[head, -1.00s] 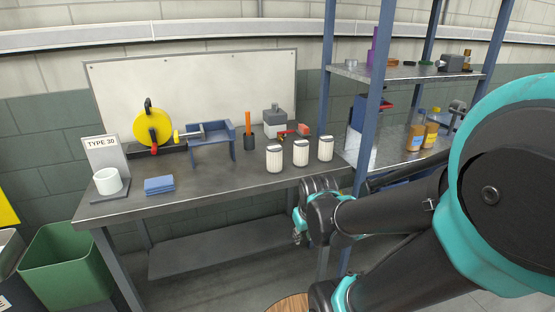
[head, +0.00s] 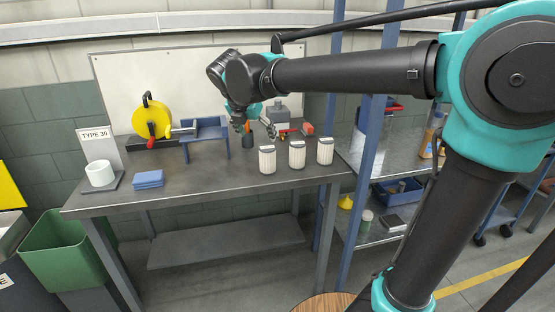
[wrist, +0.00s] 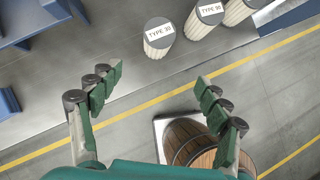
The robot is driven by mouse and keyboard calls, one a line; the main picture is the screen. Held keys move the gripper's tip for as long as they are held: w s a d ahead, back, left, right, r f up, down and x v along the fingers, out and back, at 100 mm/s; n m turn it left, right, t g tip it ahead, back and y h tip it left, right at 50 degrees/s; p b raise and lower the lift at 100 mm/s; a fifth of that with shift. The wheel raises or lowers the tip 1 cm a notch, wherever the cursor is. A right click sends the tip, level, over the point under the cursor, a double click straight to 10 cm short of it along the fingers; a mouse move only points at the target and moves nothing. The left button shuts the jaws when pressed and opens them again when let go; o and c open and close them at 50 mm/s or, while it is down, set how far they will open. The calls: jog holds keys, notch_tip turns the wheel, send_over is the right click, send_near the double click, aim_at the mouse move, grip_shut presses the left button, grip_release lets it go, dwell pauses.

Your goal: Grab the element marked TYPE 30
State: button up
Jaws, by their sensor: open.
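Three white ribbed canisters with grey tops stand in a row near the bench's front right edge: left (head: 267,160), middle (head: 297,155) and right (head: 325,151). In the wrist view the left canister (wrist: 158,40) has a top label that reads TYPE 30. The middle one (wrist: 203,20) has a label I cannot read surely, and the third (wrist: 238,10) is cut off at the top edge. My gripper (head: 255,125) is open and empty above the bench, behind and above the left canister. Its spread fingers (wrist: 158,82) show below the canisters in the wrist view.
A TYPE 30 sign (head: 97,146) stands at the bench's left with a white ring (head: 100,173). A blue shelf post (head: 368,150) rises at right. The bench front is clear.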

aim_at(266, 153)
jog(key=x, duration=1.2)
jog(key=shift+w, duration=0.1)
jog(key=shift+w+a+x, duration=0.1)
jog(key=shift+w+x, duration=0.1)
jog(key=shift+x, duration=1.1)
jog(key=shift+w+a+x, duration=0.1)
jog(key=shift+w+x, duration=0.1)
jog(key=shift+x, duration=1.1)
jog(key=shift+r, duration=0.25)
jog(key=shift+c, duration=0.4)
jog(key=c, duration=1.2)
